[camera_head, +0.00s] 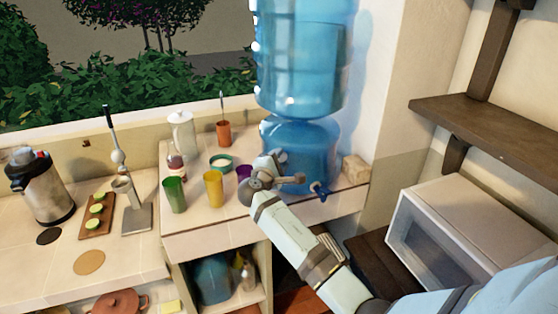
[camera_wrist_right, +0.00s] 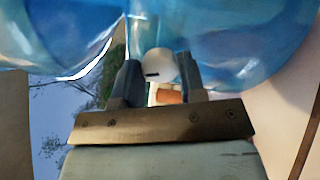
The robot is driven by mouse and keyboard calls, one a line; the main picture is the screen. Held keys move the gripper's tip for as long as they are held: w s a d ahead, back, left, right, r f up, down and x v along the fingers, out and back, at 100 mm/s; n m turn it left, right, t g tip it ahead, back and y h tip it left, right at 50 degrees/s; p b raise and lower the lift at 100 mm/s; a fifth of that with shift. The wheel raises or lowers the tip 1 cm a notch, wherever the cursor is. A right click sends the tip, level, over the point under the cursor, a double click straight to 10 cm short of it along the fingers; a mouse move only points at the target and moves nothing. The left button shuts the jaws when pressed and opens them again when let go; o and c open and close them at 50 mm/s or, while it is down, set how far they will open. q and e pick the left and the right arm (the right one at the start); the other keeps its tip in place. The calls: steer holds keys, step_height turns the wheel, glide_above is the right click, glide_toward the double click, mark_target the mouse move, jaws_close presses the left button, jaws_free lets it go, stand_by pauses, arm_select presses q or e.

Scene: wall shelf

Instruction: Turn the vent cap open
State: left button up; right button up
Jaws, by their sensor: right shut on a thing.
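The vent cap (camera_wrist_right: 160,65) is a small white round piece with a dark slot, seen between my right fingers in the right wrist view. Blue water-bottle plastic (camera_wrist_right: 225,45) surrounds it. My right gripper (camera_wrist_right: 157,82) is shut on the cap, one dark finger at each side. In the head view my right gripper (camera_head: 270,167) is in front of the lower blue container (camera_head: 312,150) of the water dispenser, and it hides the cap there. A large blue bottle (camera_head: 300,55) stands on top. My left gripper is not in view.
Green (camera_head: 174,194) and yellow (camera_head: 213,189) cups stand left of my right gripper, with a purple cup (camera_head: 243,173) close beside it. A dark blue tap (camera_head: 320,190) is just right of it. A white microwave-like box (camera_head: 470,215) sits at the right.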

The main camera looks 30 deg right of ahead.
steer(key=o, duration=0.9)
steer(key=shift+a, duration=0.1)
steer(key=b+v, duration=0.3)
steer(key=v, duration=1)
steer(key=shift+a+b, duration=0.35)
steer(key=shift+b, duration=0.05)
steer(key=shift+s, duration=0.15)
